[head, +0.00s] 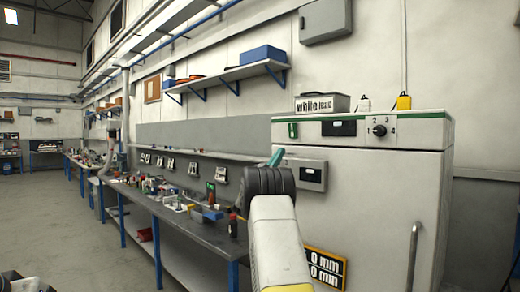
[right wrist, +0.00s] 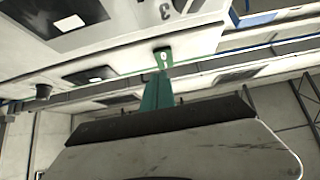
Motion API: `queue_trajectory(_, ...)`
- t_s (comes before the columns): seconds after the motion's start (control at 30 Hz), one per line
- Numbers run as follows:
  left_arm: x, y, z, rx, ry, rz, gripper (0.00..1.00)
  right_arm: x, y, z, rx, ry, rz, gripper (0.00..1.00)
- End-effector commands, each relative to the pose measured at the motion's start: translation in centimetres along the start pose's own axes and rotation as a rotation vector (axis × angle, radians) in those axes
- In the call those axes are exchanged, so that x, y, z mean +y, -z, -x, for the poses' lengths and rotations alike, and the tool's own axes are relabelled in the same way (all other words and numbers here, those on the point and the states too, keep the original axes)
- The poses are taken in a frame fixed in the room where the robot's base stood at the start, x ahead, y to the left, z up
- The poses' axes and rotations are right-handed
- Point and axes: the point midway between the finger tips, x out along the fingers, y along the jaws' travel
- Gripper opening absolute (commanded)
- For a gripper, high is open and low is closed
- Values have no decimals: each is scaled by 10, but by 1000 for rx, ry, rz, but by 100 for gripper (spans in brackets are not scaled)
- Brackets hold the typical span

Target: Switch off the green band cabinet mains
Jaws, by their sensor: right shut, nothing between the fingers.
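The green band cabinet (head: 370,185) is a large pale cabinet at the right of the head view, with a green band (head: 360,116) along its top. A small green switch (head: 293,130) sits at the left end of its upper panel. In the right wrist view the green switch (right wrist: 163,54) shows a white mark. My right gripper (head: 276,157), with teal fingers, is shut and empty, just below and left of the switch in the head view. In the right wrist view the fingertips (right wrist: 160,74) appear at the switch's edge; I cannot tell whether they touch. My left gripper is out of view.
The upper panel has a dark display (head: 338,128) and a numbered knob (head: 379,130). A grey box (head: 308,175) with a dark window projects close beside my right gripper. A cluttered workbench (head: 185,222) stands at left. A "white lead" box (head: 321,103) sits on the cabinet.

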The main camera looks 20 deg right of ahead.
Motion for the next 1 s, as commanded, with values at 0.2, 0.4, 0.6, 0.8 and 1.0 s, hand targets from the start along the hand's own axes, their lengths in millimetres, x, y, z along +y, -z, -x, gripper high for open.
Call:
queue_trajectory(0.2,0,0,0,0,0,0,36,-1,-7,34,-2,2,1,0)
queue_trajectory(0.4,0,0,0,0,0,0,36,0,-9,47,0,1,1,0)
queue_trajectory(0.6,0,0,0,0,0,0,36,0,-9,48,0,0,1,0)
queue_trajectory(0.8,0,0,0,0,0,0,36,0,-9,48,0,0,0,0)
queue_trajectory(1.0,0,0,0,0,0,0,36,-3,-2,42,-28,37,-28,0)
